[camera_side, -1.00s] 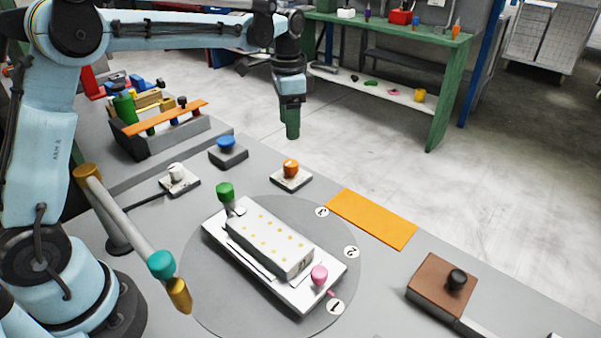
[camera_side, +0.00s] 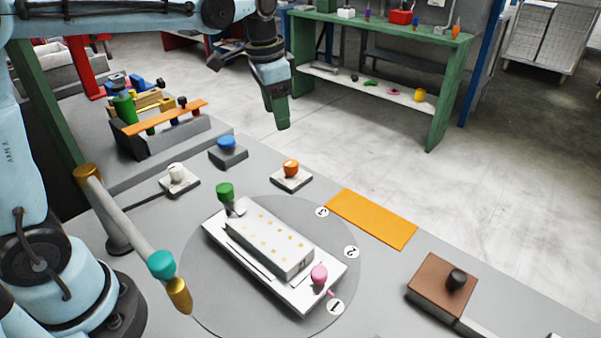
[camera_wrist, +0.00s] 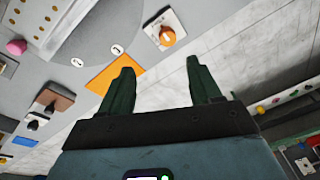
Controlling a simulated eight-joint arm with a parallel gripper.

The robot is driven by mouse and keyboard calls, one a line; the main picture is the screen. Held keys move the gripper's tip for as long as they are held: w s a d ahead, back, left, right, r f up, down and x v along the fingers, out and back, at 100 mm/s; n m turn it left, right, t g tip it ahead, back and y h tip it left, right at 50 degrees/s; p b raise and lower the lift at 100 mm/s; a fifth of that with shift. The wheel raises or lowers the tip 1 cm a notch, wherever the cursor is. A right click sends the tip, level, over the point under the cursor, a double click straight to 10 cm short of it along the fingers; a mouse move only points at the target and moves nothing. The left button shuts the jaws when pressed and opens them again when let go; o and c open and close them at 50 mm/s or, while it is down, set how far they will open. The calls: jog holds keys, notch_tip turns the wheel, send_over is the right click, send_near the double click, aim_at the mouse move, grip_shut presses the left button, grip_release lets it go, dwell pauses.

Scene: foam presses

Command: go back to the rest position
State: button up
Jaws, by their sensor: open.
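My gripper (camera_side: 282,122) has green fingers and hangs in the air in the side view, above and behind the table's back edge. In the wrist view my gripper (camera_wrist: 158,80) shows two green fingers spread apart with nothing between them. It touches nothing. Below it on the grey table are the orange button (camera_side: 291,168) on its white plate and the blue button (camera_side: 226,143) on its dark base.
A white block with yellow dots (camera_side: 270,240) sits on a round grey plate (camera_side: 215,300) with a green knob (camera_side: 225,191) and a pink knob (camera_side: 319,274). An orange mat (camera_side: 372,218) and brown box (camera_side: 440,285) lie right. A green bench (camera_side: 440,110) stands behind.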

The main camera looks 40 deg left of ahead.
jog(key=s+f+n+t, duration=0.1)
jog(key=s, duration=0.3)
jog(key=s+d+f+n+t, duration=0.1)
jog(key=s+n+t, duration=0.1)
jog(key=s, duration=0.3)
jog(key=s+f+n+t, duration=0.1)
jog(key=s+t, duration=0.1)
jog(key=s, duration=0.2)
jog(key=shift+s+d+f+n, duration=0.3)
jog(key=shift+s+f+n, duration=0.1)
jog(key=shift+s+f, duration=0.35)
jog(key=shift+f, duration=0.05)
